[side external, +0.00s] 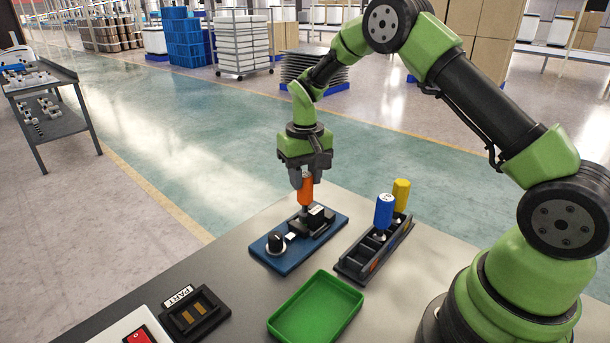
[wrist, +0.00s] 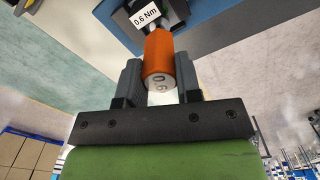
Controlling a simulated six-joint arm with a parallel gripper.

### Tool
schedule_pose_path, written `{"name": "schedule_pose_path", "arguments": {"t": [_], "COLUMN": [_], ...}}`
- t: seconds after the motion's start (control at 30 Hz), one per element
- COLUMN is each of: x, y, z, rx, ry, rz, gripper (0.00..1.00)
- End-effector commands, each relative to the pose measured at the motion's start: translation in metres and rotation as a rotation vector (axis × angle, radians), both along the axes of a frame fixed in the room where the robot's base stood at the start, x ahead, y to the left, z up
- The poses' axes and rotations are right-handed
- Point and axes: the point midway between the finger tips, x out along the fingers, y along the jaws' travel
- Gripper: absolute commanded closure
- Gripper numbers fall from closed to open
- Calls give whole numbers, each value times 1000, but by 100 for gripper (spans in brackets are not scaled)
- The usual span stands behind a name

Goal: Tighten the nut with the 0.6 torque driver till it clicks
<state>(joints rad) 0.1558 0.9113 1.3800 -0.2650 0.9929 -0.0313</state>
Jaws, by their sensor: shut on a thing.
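An orange driver (side external: 305,190) stands upright in my gripper (side external: 306,180), over the blue fixture board (side external: 276,263). In the wrist view the orange driver (wrist: 160,56) sits between both fingers of my gripper (wrist: 158,80), and its pale end cap carries digits that look like 0.6. A white label reading 0.6 Nm (wrist: 146,16) shows just beyond the driver. My gripper is shut on the driver. The driver's tip is at the black block on the board. The nut is hidden, so I cannot tell whether the tip touches it.
A dark rack (side external: 350,266) right of the board holds a blue driver (side external: 384,211) and a yellow driver (side external: 401,194). A green tray (side external: 316,309) is in front. A black PART holder (side external: 195,316) and a box with a red switch (side external: 139,336) are front left. A black knob (side external: 275,242) rises from the board.

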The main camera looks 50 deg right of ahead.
Motion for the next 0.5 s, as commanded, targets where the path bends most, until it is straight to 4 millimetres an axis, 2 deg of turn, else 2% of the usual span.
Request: {"name": "schedule_pose_path", "arguments": {"t": [0.27, 0.5], "x": [0, 1], "y": [0, 0], "z": [0, 7], "rx": [1, 0], "ry": [0, -2], "rz": [-247, -236], "gripper": [100, 100]}}
